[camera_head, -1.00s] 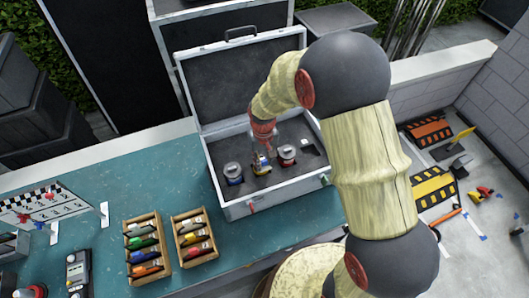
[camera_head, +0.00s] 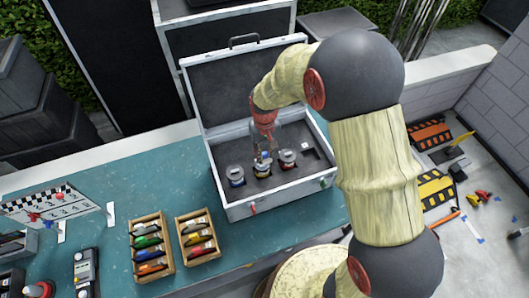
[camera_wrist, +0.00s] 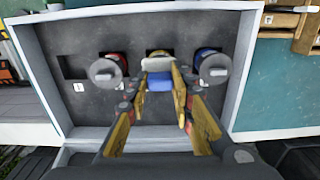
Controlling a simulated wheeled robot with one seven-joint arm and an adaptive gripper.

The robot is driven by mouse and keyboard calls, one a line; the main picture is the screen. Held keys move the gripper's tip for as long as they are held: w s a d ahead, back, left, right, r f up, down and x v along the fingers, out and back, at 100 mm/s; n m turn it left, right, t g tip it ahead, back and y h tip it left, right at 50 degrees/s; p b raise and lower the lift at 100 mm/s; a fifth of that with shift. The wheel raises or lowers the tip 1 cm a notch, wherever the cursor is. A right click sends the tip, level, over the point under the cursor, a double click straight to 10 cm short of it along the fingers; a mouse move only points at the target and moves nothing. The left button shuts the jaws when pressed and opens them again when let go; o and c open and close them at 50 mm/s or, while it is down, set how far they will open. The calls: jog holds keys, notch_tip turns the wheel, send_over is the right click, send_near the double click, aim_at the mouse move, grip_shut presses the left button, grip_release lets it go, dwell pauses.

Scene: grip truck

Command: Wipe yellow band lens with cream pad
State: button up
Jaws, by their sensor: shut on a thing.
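The yellow band lens (camera_wrist: 159,54) stands in the middle of a row of lenses in the open case, and only a little of it shows. My gripper (camera_wrist: 162,76) is shut on the cream pad (camera_wrist: 150,64), which has a blue part (camera_wrist: 160,80) below it in the wrist view. The pad overlaps the lens there; I cannot tell whether they touch. In the head view my gripper (camera_head: 263,152) is right above the middle lens (camera_head: 262,171), and the pad is too small to make out.
The red band lens (camera_wrist: 109,70) and the blue band lens (camera_wrist: 212,67) stand close on either side. The case (camera_head: 285,205) has raised walls and an upright lid (camera_head: 240,85).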

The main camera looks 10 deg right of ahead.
jog(key=shift+r, duration=0.1)
jog(key=shift+s+r+p, duration=0.1)
jog(key=shift+r+p, duration=0.1)
jog(key=shift+p, duration=0.35)
jog(key=p, duration=0.2)
jog(key=shift+s+d+r+p, duration=0.15)
jog(key=shift+s+r+p, duration=0.15)
jog(key=shift+s+p, duration=0.05)
jog(key=shift+s+f+p, duration=0.1)
jog(key=shift+f+p, duration=0.05)
jog(key=shift+p, duration=0.95)
